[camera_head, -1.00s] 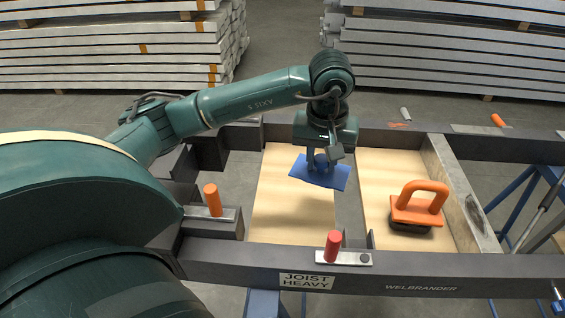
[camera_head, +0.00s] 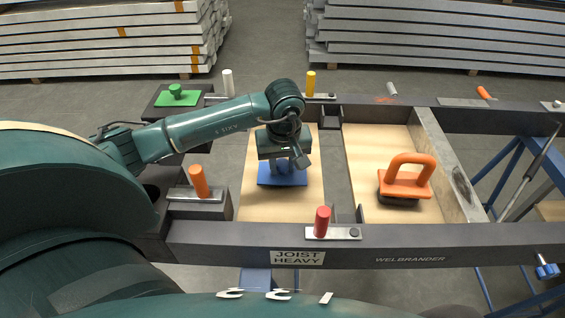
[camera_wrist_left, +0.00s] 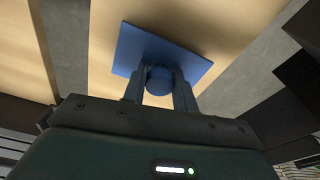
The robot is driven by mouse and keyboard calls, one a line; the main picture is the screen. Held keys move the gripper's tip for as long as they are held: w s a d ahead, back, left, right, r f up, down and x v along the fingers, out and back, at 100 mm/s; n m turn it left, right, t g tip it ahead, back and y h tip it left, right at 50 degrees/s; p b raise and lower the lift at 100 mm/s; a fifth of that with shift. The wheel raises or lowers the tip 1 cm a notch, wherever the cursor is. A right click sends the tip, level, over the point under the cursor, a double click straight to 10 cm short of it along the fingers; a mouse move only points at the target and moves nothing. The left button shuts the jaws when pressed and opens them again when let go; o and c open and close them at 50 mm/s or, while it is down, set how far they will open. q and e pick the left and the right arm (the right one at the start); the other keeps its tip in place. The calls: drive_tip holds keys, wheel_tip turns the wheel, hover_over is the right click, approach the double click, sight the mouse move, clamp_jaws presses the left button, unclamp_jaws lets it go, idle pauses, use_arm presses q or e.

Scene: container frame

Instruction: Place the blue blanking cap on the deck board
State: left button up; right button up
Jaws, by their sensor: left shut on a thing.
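The blue blanking cap (camera_head: 268,179) is a flat square plate with a round knob. My left gripper (camera_head: 284,168) is shut on its knob and points down over the left pale wooden deck board (camera_head: 258,207). In the left wrist view the knob (camera_wrist_left: 159,80) sits between the two fingers (camera_wrist_left: 159,92), with the plate beyond it over the board (camera_wrist_left: 105,75). The plate looks level and low over the board. I cannot tell whether it touches. My right gripper does not show.
A dark frame (camera_head: 400,236) surrounds the boards. An orange-handled tool (camera_head: 408,180) stands on the right board (camera_head: 370,150). Red (camera_head: 322,221), orange (camera_head: 199,181) and yellow (camera_head: 311,82) pegs stand on the frame. A green cap (camera_head: 177,97) lies at the far left corner.

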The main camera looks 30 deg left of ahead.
sight(283, 178)
use_arm(q)
drive_tip(key=o, duration=1)
drive_tip(key=shift+f, duration=0.1)
drive_tip(key=shift+r, duration=0.3)
drive_tip(key=r, duration=0.7)
drive_tip(key=s+d+r, duration=0.1)
drive_tip(key=r, duration=0.3)
drive_tip(key=shift+r, duration=0.35)
